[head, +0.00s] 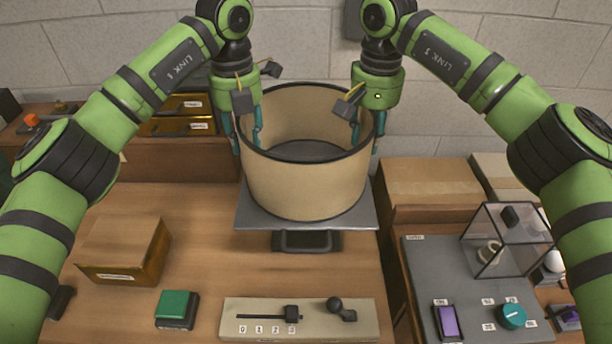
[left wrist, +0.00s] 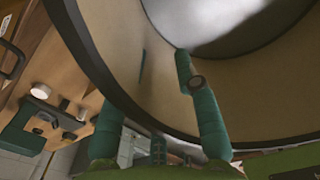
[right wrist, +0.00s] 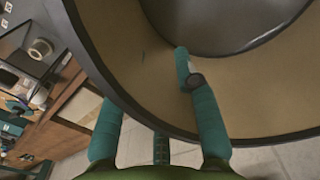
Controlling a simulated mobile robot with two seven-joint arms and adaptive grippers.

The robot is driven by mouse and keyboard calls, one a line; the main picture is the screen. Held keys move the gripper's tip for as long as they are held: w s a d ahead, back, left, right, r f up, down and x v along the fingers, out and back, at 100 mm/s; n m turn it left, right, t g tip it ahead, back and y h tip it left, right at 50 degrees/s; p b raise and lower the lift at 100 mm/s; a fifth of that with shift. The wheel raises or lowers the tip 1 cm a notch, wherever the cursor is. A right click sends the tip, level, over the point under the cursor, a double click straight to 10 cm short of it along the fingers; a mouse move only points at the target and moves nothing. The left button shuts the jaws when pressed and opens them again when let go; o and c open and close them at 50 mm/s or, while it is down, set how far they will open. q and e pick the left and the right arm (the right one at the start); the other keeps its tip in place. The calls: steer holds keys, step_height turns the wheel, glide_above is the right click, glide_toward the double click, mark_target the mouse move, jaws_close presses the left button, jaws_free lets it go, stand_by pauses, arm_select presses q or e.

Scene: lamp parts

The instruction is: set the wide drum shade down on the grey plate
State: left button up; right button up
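The wide drum shade (head: 305,188), tan with dark rims, stands upright above the grey plate (head: 245,215). Its lower rim appears to rest on the plate, though a tiny gap cannot be ruled out. My left gripper (head: 248,138) straddles the shade's left wall, one finger inside and one outside. My right gripper (head: 367,138) straddles the right wall the same way. Both look open, their fingers spread apart around the wall.
A wooden box (head: 115,250), green block (head: 175,306) and slider panel (head: 262,328) lie in front on the table. A clear case (head: 508,245) and teal knob (head: 512,316) are on the right-hand panel. A cardboard box (head: 430,180) stands right of the plate.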

arm_select(q)
steer(key=shift+a+r, duration=0.1)
arm_select(e)
steer(key=shift+d, duration=0.1)
steer(key=shift+r, duration=0.15)
arm_select(q)
step_height(320, 180, up, 12)
steer(key=shift+f, duration=0.1)
arm_select(e)
step_height(320, 180, up, 12)
steer(key=shift+f, duration=0.1)
stand_by(0.4)
stand_by(0.3)
